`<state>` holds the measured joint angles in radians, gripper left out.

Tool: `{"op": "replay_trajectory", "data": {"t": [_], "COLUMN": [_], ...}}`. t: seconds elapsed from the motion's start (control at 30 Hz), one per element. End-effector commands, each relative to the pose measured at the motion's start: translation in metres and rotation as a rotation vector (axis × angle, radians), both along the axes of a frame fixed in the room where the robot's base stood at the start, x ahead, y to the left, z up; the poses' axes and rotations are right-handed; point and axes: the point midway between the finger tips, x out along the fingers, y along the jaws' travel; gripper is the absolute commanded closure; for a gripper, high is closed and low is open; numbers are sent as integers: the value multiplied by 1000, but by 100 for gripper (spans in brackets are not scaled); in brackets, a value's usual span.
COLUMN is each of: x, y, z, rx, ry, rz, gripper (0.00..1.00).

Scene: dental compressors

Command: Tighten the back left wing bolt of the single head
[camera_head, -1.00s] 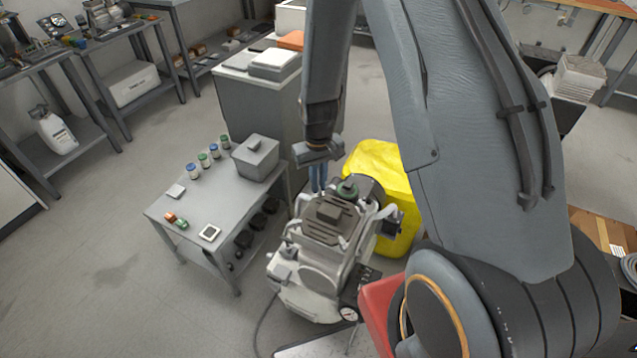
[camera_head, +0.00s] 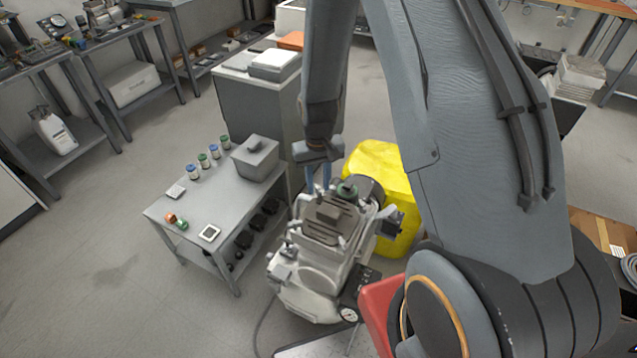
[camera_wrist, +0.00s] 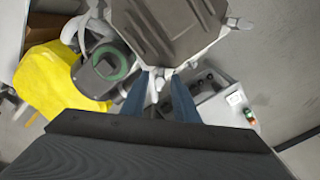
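The compressor (camera_head: 310,265) stands on the floor, pale grey with a ribbed darker head (camera_head: 328,217) on top. In the wrist view the ribbed head (camera_wrist: 170,25) fills the top middle. My gripper (camera_head: 318,188) points down at the head's far left edge. Its two blue fingers are apart in both views. In the wrist view a small pale fitting (camera_wrist: 158,84), perhaps the wing bolt, shows between the fingers below the head's edge. I cannot tell whether either finger touches it. A round part with a green ring (camera_wrist: 110,62) is left of the fingers.
A yellow bin (camera_head: 395,170) stands close behind the compressor. A grey side table (camera_head: 165,208) with jars and a lidded grey box (camera_head: 256,160) stands to its left. A red part (camera_head: 378,300) is at front right. Open floor lies at left.

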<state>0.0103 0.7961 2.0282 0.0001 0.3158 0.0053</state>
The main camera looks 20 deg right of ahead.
Motion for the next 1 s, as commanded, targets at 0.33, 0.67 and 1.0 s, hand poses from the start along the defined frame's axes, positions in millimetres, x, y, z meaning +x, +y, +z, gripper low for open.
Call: {"op": "replay_trajectory", "data": {"t": [0.33,0.67,1.0], "x": [0,1,0], "y": [0,0,0], "z": [6,50,77], "rx": [0,0,0], "ry": [0,-3,0], "rz": [1,0,0], "gripper": [73,73,73]}}
